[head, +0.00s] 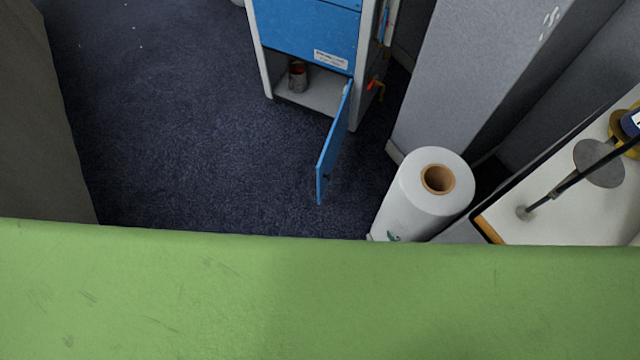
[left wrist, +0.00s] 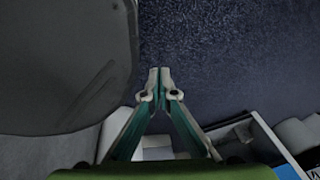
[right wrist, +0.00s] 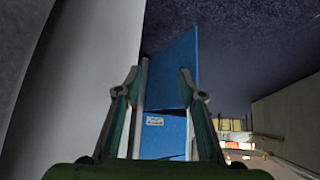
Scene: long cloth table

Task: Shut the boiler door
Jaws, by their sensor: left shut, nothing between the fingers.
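The boiler (head: 308,28) is a blue and white cabinet at the top of the head view. Its blue lower door (head: 335,145) stands wide open, joined at the opening's right side and swung out over the floor. The low compartment is exposed, with a small tin (head: 298,76) inside. In the right wrist view, my right gripper (right wrist: 160,80) is open and empty, facing a blue panel that looks like the door (right wrist: 175,75); the distance is unclear. My left gripper (left wrist: 160,72) is shut and empty above dark carpet. I cannot make out either gripper in the head view.
A white roll (head: 405,200) with a brown core stands right of the door. A grey column (head: 470,70) rises behind it. A light surface (head: 560,215) with a rod and disc is at the right. Dark carpet (head: 190,130) left of the door is clear.

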